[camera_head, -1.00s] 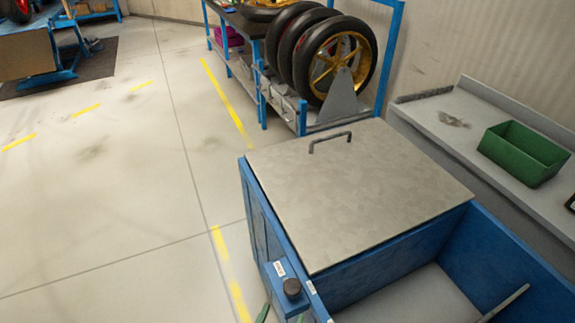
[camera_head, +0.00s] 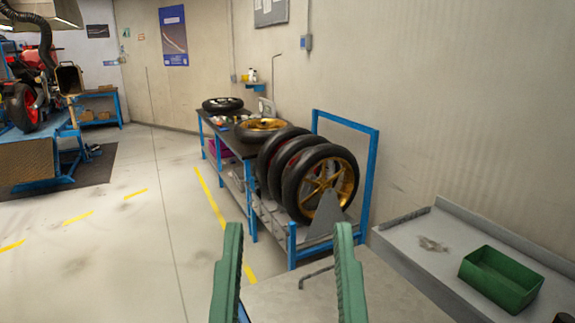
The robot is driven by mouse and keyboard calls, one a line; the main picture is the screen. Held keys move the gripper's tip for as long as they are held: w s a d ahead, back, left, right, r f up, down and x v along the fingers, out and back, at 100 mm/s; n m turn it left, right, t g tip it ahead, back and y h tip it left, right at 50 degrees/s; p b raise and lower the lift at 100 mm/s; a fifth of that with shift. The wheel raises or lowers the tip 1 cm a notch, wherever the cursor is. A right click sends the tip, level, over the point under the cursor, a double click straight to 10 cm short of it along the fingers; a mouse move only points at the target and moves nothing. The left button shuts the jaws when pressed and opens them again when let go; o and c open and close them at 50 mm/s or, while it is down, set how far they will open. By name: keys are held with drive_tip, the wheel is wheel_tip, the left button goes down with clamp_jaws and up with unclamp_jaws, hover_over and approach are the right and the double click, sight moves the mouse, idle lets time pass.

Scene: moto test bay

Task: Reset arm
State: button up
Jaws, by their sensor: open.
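My gripper (camera_head: 289,240) shows at the bottom centre of the head view. Its two green fingers point up and stand wide apart, with nothing between them but the view of the floor and rack behind. Below and between the fingers is the grey lid (camera_head: 375,296) of the blue chest, with its dark handle (camera_head: 316,277). The rest of my arm and most of the chest are out of the frame.
A blue rack (camera_head: 374,155) with several wheels (camera_head: 325,188) stands beyond the lid. A grey side bench (camera_head: 408,238) with a green bin (camera_head: 500,278) is at the right. A motorcycle (camera_head: 30,85) sits on a stand at the far left. The floor at the left is clear.

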wheel_tip(320, 180, up, 28)
drive_tip(key=p, duration=2.3)
drive_tip(key=shift+a+f, duration=0.15)
drive_tip(key=shift+w, duration=0.1)
